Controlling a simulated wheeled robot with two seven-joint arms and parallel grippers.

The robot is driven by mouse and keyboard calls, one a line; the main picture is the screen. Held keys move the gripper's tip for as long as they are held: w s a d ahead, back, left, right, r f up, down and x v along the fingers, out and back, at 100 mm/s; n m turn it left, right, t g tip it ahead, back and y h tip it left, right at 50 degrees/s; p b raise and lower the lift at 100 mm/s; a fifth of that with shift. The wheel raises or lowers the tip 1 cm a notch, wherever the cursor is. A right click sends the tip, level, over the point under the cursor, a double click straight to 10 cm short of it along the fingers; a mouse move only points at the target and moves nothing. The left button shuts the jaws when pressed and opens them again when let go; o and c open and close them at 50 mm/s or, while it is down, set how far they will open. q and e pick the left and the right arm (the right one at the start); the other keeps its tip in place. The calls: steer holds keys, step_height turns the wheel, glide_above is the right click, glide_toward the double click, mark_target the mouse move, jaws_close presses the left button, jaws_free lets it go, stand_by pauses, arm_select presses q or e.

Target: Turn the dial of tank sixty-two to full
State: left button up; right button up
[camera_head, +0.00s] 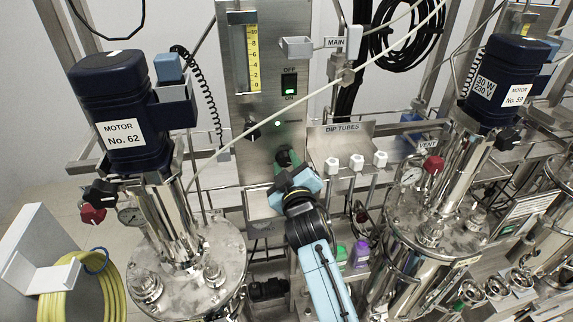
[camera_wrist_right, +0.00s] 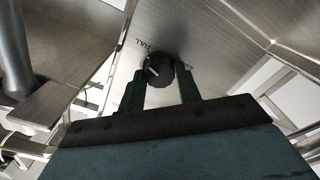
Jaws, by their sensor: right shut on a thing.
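Tank sixty-two is the steel vessel (camera_head: 185,262) at the left in the head view, under the dark blue motor labelled No. 62 (camera_head: 125,110). On the steel panel beside it, my right gripper (camera_head: 288,160) reaches a dark dial low on the panel, mostly hidden there by the gripper. In the right wrist view the black dial (camera_wrist_right: 161,70) sits between the two dark green fingers of my right gripper (camera_wrist_right: 168,80), which is shut on it. A pale mark shows on the dial's left side; the word FULL is printed to its upper left. My left gripper is not in view.
Above the dial are another black knob (camera_head: 252,131), a lit OFF/ON switch (camera_head: 289,86) and a yellow scale (camera_head: 254,55). A DIP TUBES rack (camera_head: 341,140) stands right of it. A second tank (camera_head: 425,225) stands further right. A pale cable crosses before the panel.

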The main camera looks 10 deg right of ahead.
steer(key=shift+m, duration=0.4)
steer(key=o, duration=1)
steer(key=shift+c, duration=0.2)
steer(key=s, duration=1.3)
steer(key=shift+s, duration=0.2)
